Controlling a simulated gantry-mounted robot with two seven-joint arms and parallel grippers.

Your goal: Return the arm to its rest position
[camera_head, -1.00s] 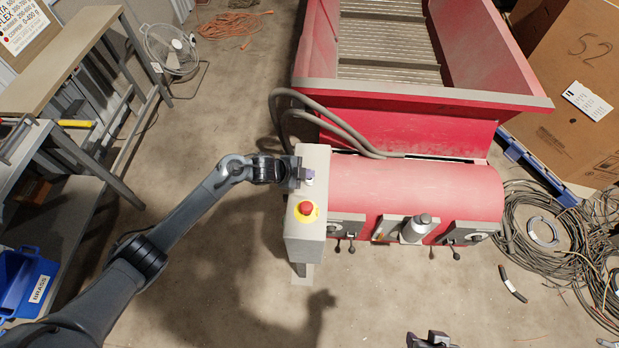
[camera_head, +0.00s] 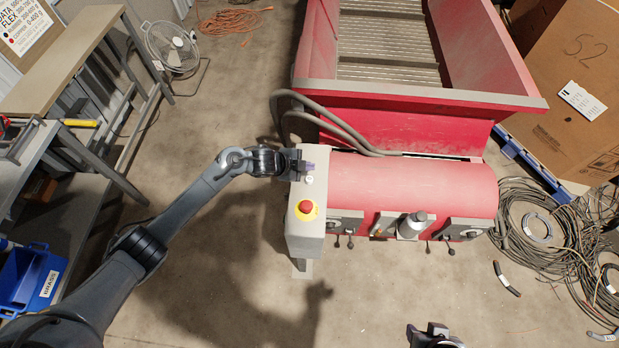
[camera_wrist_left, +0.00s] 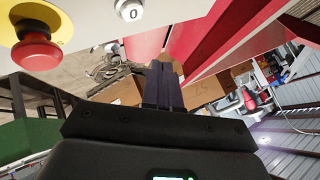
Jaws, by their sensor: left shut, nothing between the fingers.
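My left gripper (camera_head: 299,167) is at the upper end of the grey control box (camera_head: 305,232) on the red machine. Its fingers are shut and empty. In the left wrist view the shut fingers (camera_wrist_left: 162,85) point past the box, near a white button marked 0 (camera_wrist_left: 129,10). A red emergency stop knob (camera_head: 306,207) on a yellow disc sits on the box below the gripper; it also shows in the left wrist view (camera_wrist_left: 36,50). I cannot tell if the fingers touch the box. Part of my right gripper (camera_head: 433,338) shows at the bottom edge; its jaw state is unclear.
The red machine (camera_head: 410,190) with its hopper fills the centre. Grey hoses (camera_head: 335,125) arch behind the control box. A workbench (camera_head: 75,50), a fan (camera_head: 172,48) and a blue bin (camera_head: 30,280) stand left. Cable coils (camera_head: 545,230) and a cardboard box (camera_head: 575,85) are right. Floor at lower centre is clear.

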